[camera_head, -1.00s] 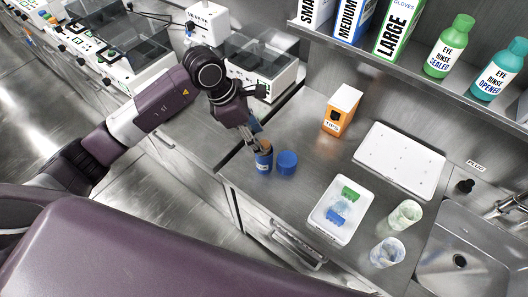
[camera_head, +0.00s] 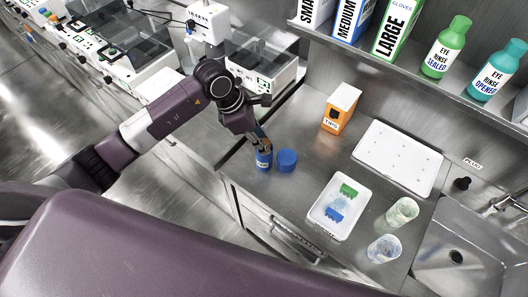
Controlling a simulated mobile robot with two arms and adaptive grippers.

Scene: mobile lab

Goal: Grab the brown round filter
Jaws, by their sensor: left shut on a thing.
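A small blue container (camera_head: 263,161) with a pale label stands upright on the steel counter. A blue round lid or cap (camera_head: 287,160) lies just right of it. My left gripper (camera_head: 263,148) comes down from above onto the container's mouth. It is shut on the brown round filter at the top of the container. The filter is mostly hidden by the fingers, and I cannot tell whether it is clear of the container. My right gripper is not in view.
An orange tips box (camera_head: 338,112) stands behind. A white tray (camera_head: 338,213) with green and blue pieces, two clear cups (camera_head: 384,249) and a white perforated board (camera_head: 400,158) are to the right, before the sink (camera_head: 462,250). A shelf with glove boxes overhangs the back.

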